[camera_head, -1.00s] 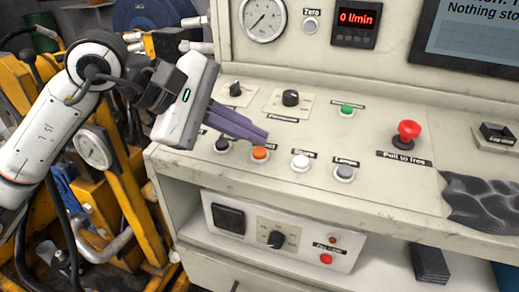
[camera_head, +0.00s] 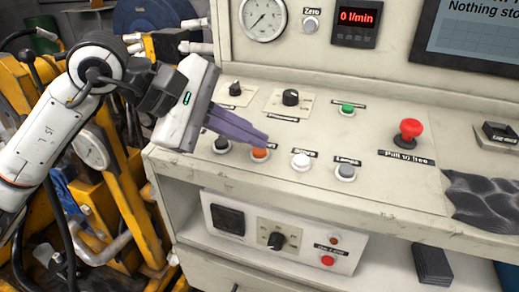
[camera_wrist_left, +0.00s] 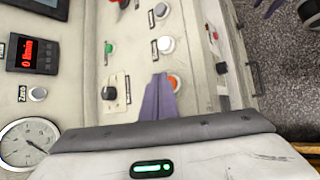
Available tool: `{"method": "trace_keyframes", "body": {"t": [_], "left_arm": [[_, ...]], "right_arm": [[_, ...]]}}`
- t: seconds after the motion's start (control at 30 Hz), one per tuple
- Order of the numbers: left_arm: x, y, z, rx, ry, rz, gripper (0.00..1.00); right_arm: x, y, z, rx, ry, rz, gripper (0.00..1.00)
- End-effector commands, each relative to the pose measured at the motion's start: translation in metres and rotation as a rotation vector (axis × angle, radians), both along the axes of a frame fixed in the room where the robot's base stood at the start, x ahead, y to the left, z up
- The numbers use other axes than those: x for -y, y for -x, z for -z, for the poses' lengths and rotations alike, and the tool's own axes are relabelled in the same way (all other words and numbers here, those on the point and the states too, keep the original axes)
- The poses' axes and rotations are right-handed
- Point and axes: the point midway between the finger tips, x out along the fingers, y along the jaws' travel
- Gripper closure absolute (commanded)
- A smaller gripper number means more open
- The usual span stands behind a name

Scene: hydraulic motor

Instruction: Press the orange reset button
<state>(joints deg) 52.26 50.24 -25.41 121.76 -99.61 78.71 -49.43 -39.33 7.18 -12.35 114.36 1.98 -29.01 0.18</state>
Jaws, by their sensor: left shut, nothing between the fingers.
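The orange reset button (camera_head: 260,154) sits in the front row of the sloped console, between a black button and a white button. It also shows in the left wrist view (camera_wrist_left: 174,82), just right of the fingertips. My left gripper (camera_head: 264,139) has its purple fingers shut and empty. In the head view its tips are just above and behind the orange button, close to it. I cannot tell whether they touch it. In the left wrist view the fingers (camera_wrist_left: 158,80) cover part of the panel beside the button. My right gripper is not in view.
A black button (camera_head: 222,145), a white button (camera_head: 301,161) and a grey-white button (camera_head: 345,172) share the front row. A green button (camera_head: 347,110), a black knob (camera_head: 291,97) and a red mushroom button (camera_head: 410,131) are also on the console. Yellow machinery stands at the left.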

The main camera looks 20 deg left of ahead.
Motion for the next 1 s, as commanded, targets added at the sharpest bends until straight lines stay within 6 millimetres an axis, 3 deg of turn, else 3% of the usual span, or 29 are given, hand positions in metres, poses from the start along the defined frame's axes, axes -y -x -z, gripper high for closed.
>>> {"method": "trace_keyframes", "body": {"t": [0.53, 1.0], "left_arm": [[-0.0002, -0.0011, 0.0071, -0.001, -0.001, 0.000, 1.00], [-0.0004, -0.0001, -0.0005, -0.001, -0.001, 0.000, 1.00]], "right_arm": [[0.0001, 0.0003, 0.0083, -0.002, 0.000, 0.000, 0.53], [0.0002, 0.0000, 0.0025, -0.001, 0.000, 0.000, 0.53]]}}
